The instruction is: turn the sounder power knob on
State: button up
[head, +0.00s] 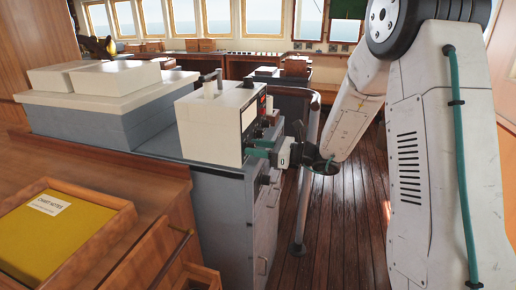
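A cream box-shaped instrument (212,128), which looks like the sounder, stands on a grey cabinet top in the head view. Its dark front panel faces right and shows only at a steep angle. My gripper (253,149) is at the lower part of this panel, with its teal fingers pointing left towards it. I cannot make out the power knob; it is hidden by the fingers or too small at this angle. Whether the fingers touch anything, or are open or shut, I cannot tell.
A grey unit with a pale top (100,95) stands left of the instrument. A metal rail (306,170) rises from the wooden floor (345,225) just right of the cabinet (225,225). A yellow book (50,222) lies in a wooden tray at front left.

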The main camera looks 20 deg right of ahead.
jog(key=c, duration=0.7)
jog(key=shift+m, duration=0.3)
jog(key=m, duration=1.1)
jog(key=shift+m, duration=0.3)
jog(key=o, duration=1)
